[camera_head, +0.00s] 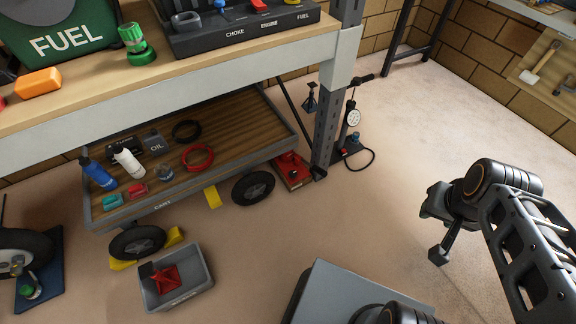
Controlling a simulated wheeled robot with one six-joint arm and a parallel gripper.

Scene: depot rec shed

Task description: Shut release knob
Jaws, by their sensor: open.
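No part in view is plainly marked as a release knob. On the blue mat at the lower left is a small metal device with a green knob (31,292). A red jack-like unit (292,170) sits on the floor behind the cart's right wheel; its details are too small to tell. A green fitting (135,45) stands on the bench beside the fuel can. My gripper (437,230) is at the right, over bare floor, open and empty, well apart from all of these.
The bench (180,92) with its control panel (240,32) spans the upper left. A loaded cart (235,135) stands beneath it, its wheels by yellow chocks. A grey bin (178,300) holds something red. A pump with gauge (352,118) stands by the post. Floor at the right is clear.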

